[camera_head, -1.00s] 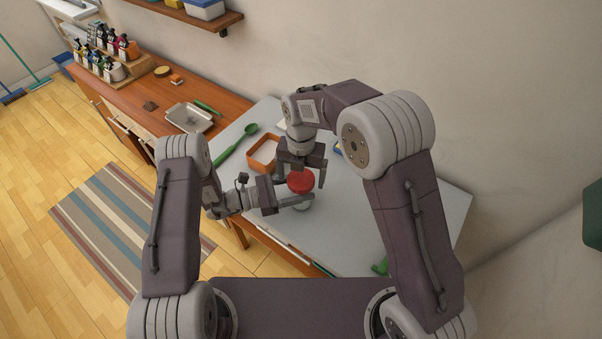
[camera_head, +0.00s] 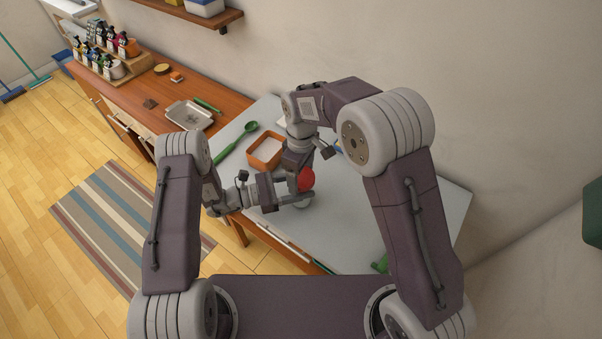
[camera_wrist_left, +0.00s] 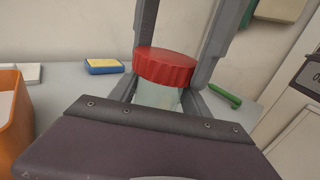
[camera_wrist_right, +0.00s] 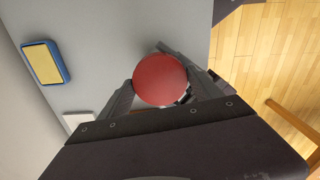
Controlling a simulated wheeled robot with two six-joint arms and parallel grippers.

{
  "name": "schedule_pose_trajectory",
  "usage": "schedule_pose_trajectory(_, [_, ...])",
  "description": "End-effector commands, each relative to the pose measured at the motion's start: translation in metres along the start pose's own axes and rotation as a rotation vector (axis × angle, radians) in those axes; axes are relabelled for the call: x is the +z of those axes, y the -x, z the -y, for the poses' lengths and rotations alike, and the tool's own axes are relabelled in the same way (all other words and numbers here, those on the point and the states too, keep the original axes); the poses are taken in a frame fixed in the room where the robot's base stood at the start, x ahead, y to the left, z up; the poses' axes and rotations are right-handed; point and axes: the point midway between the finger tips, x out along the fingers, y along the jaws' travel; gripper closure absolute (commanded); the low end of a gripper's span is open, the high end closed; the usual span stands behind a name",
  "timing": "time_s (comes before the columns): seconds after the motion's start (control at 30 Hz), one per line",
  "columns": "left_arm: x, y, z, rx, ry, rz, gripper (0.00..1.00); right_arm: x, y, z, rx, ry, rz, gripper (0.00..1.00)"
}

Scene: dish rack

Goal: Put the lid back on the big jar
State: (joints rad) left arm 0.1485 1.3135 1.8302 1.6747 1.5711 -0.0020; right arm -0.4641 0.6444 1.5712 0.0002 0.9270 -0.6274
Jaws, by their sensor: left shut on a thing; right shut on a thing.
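The red lid (camera_head: 306,180) sits on top of the big jar (camera_head: 302,205); whether it is fully seated I cannot tell. In the left wrist view the ribbed red lid (camera_wrist_left: 166,67) covers the mouth of the pale, see-through jar (camera_wrist_left: 158,97). My left gripper (camera_head: 300,199) is shut around the jar's body from the side, below the lid. My right gripper (camera_head: 304,183) comes from above and is shut on the lid. In the right wrist view the lid's round top (camera_wrist_right: 160,80) lies between the right fingers. The jar is mostly hidden by the grippers.
An orange container (camera_head: 265,152) with white contents stands behind the grippers. A green spoon (camera_head: 238,137) lies to its left. A yellow and blue sponge (camera_wrist_right: 43,63) lies near the wall. A green object (camera_head: 380,265) lies at the front right. The table's right part is clear.

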Motion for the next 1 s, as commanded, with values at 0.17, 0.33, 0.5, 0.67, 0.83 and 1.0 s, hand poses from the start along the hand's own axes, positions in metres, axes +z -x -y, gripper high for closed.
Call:
schedule_pose_trajectory(0.17, [0.0001,-0.0001,-0.0001,0.000,-0.001,0.000,1.00,-0.0003,-0.0003,-0.0001,-0.001,-0.583,-0.001,0.75])
schedule_pose_trajectory(0.33, [0.0001,-0.0001,0.0000,0.000,-0.001,0.000,1.00,-0.0003,-0.0006,-0.0003,-0.001,-1.150,-0.002,0.75])
schedule_pose_trajectory(0.5, [0.0001,-0.0001,0.0001,0.000,-0.001,0.000,1.00,-0.0002,-0.0009,-0.0005,-0.001,-1.685,-0.002,0.75])
schedule_pose_trajectory(0.67, [0.0001,-0.0001,0.0001,-0.001,0.000,0.000,1.00,-0.0001,-0.0011,-0.0006,-0.002,-2.021,-0.003,0.75])
schedule_pose_trajectory(0.83, [0.0001,-0.0001,0.0002,-0.001,0.000,0.000,1.00,-0.0002,-0.0010,-0.0007,-0.002,-2.008,-0.003,0.21])
schedule_pose_trajectory(1.0, [0.0001,-0.0001,0.0002,-0.001,0.000,0.000,1.00,-0.0001,-0.0011,-0.0006,-0.001,-2.006,-0.003,0.01])
